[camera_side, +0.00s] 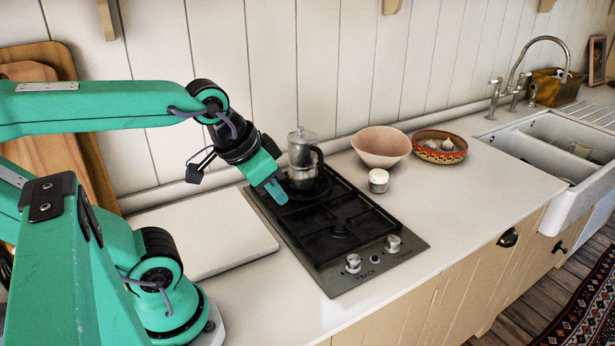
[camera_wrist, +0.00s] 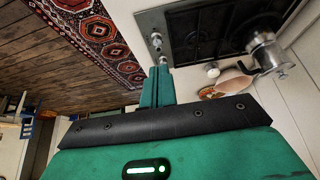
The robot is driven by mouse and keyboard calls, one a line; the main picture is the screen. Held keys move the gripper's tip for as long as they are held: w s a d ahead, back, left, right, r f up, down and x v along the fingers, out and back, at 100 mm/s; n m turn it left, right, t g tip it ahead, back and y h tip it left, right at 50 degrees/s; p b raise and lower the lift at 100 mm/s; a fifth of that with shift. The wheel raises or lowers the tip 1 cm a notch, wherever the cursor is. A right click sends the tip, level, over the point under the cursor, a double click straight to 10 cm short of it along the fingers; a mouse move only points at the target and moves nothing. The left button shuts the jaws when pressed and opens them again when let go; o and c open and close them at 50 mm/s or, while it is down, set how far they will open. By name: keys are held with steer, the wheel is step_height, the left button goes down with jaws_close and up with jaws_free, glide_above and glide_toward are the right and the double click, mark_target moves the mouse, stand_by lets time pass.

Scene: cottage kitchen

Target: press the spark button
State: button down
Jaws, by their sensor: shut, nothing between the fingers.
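In the wrist view the knobs (camera_wrist: 156,39) show just beyond my fingertips, and the button is too small there to make out clearly. My gripper (camera_side: 277,192) is shut and empty. In the side view it points down over the left edge of the black hob (camera_side: 325,277), apart from the button and further back. Its closed fingers (camera_wrist: 161,72) also show in the wrist view.
A moka pot (camera_side: 303,155) stands on the rear burner close to my gripper. A white lidded jar (camera_side: 378,180), a pink bowl (camera_side: 381,146) and a patterned bowl (camera_side: 439,147) sit right of the hob. A white board (camera_side: 205,238) lies left of it. The front counter is clear.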

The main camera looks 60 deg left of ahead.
steer(key=m+g, duration=0.6)
steer(key=m, duration=1.2)
glide_above(375, 257)
step_height(375, 257, down, 9)
steer(key=shift+f, duration=0.15)
steer(key=shift+f, duration=0.1)
step_height(375, 257, down, 14)
steer(key=shift+r, duration=0.1)
stand_by(0.5)
